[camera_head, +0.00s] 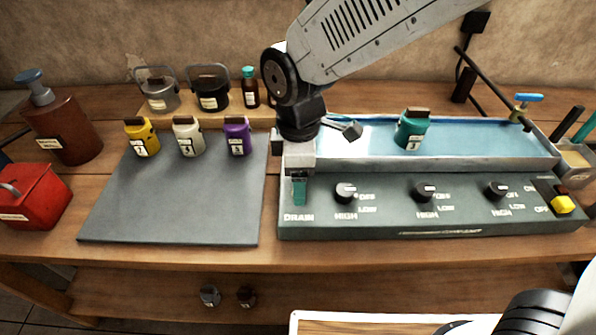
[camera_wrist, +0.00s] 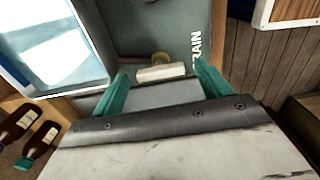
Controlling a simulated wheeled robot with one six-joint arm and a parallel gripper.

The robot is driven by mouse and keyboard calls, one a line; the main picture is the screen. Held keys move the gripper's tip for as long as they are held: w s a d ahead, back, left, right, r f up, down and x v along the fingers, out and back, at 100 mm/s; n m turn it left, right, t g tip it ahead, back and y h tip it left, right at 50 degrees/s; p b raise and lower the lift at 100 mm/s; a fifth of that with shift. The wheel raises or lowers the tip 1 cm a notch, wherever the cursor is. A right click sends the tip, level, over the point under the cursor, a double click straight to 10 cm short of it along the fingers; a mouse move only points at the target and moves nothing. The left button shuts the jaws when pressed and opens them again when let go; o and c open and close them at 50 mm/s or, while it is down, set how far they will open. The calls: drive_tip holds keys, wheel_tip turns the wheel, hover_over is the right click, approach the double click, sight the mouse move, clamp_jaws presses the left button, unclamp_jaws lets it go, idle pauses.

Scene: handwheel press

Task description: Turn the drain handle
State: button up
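The drain handle (camera_wrist: 162,73) is a short cream bar on a brass stem, seen in the wrist view beside the "DRAIN" lettering on the grey-green control panel (camera_head: 385,216). My gripper (camera_head: 299,190) points down at the panel's left end, above the "DRAIN" label in the head view. Its two teal fingers are spread apart in the wrist view (camera_wrist: 161,67), with the handle lying between their tips and a gap at each end. I cannot tell the remaining height to the handle. In the head view my gripper hides the handle.
A blue water tray (camera_head: 470,143) with a teal jar (camera_head: 412,130) lies behind the panel. Dark knobs (camera_head: 345,192) and a yellow switch (camera_head: 562,204) are to the right.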

wheel_tip(320, 180, up, 8)
drive_tip(key=shift+f, duration=0.1)
idle(0.5)
idle(0.4)
drive_tip(key=shift+d+m, duration=0.1)
drive_tip(key=shift+m, duration=0.3)
drive_tip(key=s+d+r+m, duration=0.1)
drive_tip(key=s+d+m, duration=0.3)
drive_tip(key=d, duration=0.5)
drive_tip(key=s+d+r+m+t, duration=0.1)
drive_tip(key=s+d+m, duration=0.3)
drive_tip(key=d+m, duration=0.4)
drive_tip(key=s+d+r+m, duration=0.2)
drive_tip(key=s+d+m, duration=0.2)
drive_tip(key=d, duration=0.7)
drive_tip(key=shift+s+d+r+m, duration=0.2)
drive_tip(key=shift+d+r+m, duration=0.15)
drive_tip(key=shift+m, duration=0.65)
